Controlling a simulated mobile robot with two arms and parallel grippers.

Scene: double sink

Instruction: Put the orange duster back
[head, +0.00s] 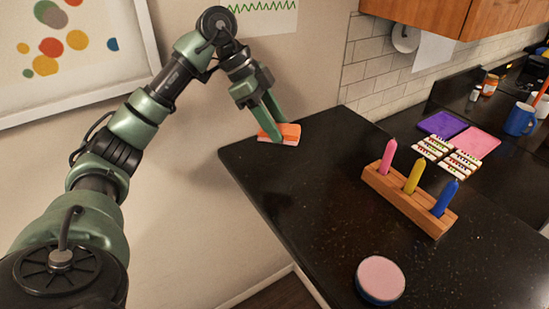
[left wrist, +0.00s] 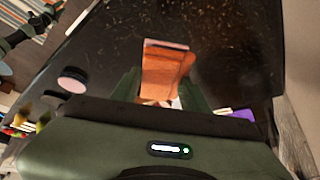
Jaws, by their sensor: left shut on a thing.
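The orange duster (head: 288,131) is at the far left corner of the black counter, by the wall. It has an orange top and a paler underside. My left gripper (head: 272,122) is shut on it, pointing down from above. In the left wrist view the duster (left wrist: 165,70) sits between the two green fingers. I cannot tell whether its underside touches the counter. My right gripper is not seen in the head view.
A wooden holder (head: 383,190) with pink, yellow and blue markers stands mid-counter. A round pink-topped tin (head: 380,279) is at the front. Purple and pink pads (head: 443,125), small patterned blocks and a blue mug (head: 520,119) lie further right. The counter's left side is clear.

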